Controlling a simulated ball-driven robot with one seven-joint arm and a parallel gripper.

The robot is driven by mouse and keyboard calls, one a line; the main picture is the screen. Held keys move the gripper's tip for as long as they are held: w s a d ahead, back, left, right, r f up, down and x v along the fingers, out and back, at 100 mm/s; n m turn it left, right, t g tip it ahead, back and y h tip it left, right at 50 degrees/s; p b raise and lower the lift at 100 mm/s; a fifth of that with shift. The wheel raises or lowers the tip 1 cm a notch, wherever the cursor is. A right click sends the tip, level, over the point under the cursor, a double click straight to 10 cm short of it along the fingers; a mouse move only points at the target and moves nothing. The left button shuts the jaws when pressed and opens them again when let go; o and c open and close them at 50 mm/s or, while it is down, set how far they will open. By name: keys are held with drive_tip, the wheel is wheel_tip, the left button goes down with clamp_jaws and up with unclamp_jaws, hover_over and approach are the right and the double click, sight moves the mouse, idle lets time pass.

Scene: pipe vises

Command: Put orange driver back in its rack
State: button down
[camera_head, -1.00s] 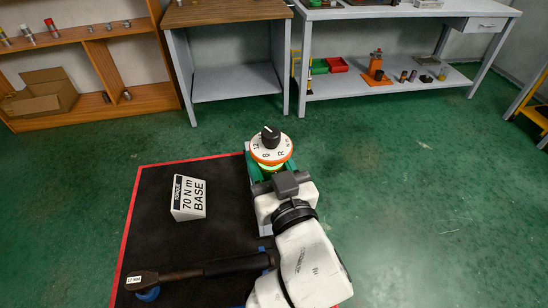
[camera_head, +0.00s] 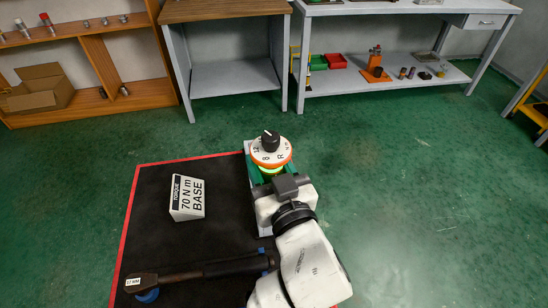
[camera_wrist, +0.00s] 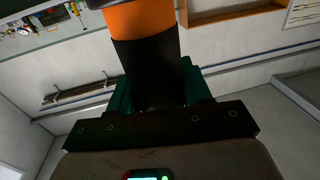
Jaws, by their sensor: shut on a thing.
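The orange driver seems to be the upright tool in my gripper (camera_head: 269,179). From above it shows a white numbered dial (camera_head: 266,153) with an orange rim and a black knob on top. In the wrist view its orange body (camera_wrist: 140,17) and black lower part (camera_wrist: 146,65) stand between my green fingers (camera_wrist: 158,92). My gripper is shut on it. The tool's lower end is hidden. I cannot tell which thing is the driver's rack.
A black mat (camera_head: 170,240) with a red border lies below left. It carries a white torque box (camera_head: 187,197) and a long dark wrench (camera_head: 195,273). Behind stand shelves (camera_head: 145,100), an open bench (camera_head: 235,77) and a workbench (camera_head: 400,88). Green floor at right is clear.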

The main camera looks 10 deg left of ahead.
sight(265, 149)
drive_tip(key=shift+w+d+f, duration=0.2)
drive_tip(key=shift+w+f, duration=0.1)
drive_tip(key=shift+f, duration=0.35)
drive_tip(key=shift+s+a+r+p, duration=0.2)
drive_tip(key=shift+a+r+p, duration=0.15)
drive_tip(key=shift+r+p, duration=0.25)
drive_tip(key=shift+a+r+p, duration=0.25)
drive_tip(key=shift+r+p, duration=0.2)
drive_tip(key=shift+r, duration=0.1)
drive_tip(key=shift+d+r+p, duration=0.15)
drive_tip(key=shift+r+p, duration=0.95)
drive_tip(key=shift+r, duration=0.35)
drive_tip(key=shift+r+p, duration=2.1)
drive_tip(key=shift+r, duration=0.3)
drive_tip(key=shift+f+b, duration=1.85)
drive_tip(key=shift+f, duration=0.4)
